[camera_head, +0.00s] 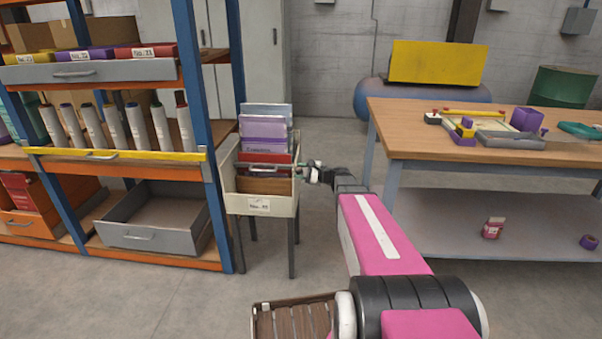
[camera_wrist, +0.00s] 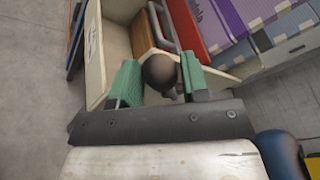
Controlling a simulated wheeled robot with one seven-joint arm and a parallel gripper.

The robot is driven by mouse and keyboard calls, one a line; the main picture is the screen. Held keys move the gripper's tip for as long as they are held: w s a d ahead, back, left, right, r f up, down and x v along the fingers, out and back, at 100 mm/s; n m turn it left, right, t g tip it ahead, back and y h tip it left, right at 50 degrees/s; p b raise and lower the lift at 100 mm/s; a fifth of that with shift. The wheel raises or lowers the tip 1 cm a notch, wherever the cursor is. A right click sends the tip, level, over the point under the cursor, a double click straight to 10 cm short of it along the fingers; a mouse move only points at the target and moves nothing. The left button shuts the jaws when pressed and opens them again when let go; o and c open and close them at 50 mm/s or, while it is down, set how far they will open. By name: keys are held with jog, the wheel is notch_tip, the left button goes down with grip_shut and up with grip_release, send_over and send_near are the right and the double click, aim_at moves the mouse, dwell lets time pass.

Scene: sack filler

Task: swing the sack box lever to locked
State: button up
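The sack box (camera_head: 233,204) is a cream box on dark legs, holding upright red, purple and grey packs. It also shows in the wrist view (camera_wrist: 95,50). A dark round lever knob (camera_wrist: 160,71) is in the wrist view, beside a grey bar (camera_wrist: 163,25) at the box. My gripper (camera_head: 312,172) is at the right side of the box. Its green fingers (camera_wrist: 159,80) are apart, one on each side of the knob, with slim gaps visible. Contact with the knob cannot be made out. The lever's pivot and any lock marking are hidden or too small to tell.
A blue and orange shelf rack (camera_head: 215,150) with drawers and rolls stands close left of the box. A wooden workbench (camera_head: 440,140) with tools stands at the right. Clear floor (camera_head: 190,300) lies in front of the rack and box.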

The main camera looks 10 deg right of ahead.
jog(key=shift+o, duration=0.8)
jog(key=v, duration=1)
jog(key=shift+s+d, duration=0.2)
jog(key=shift+d, duration=0.15)
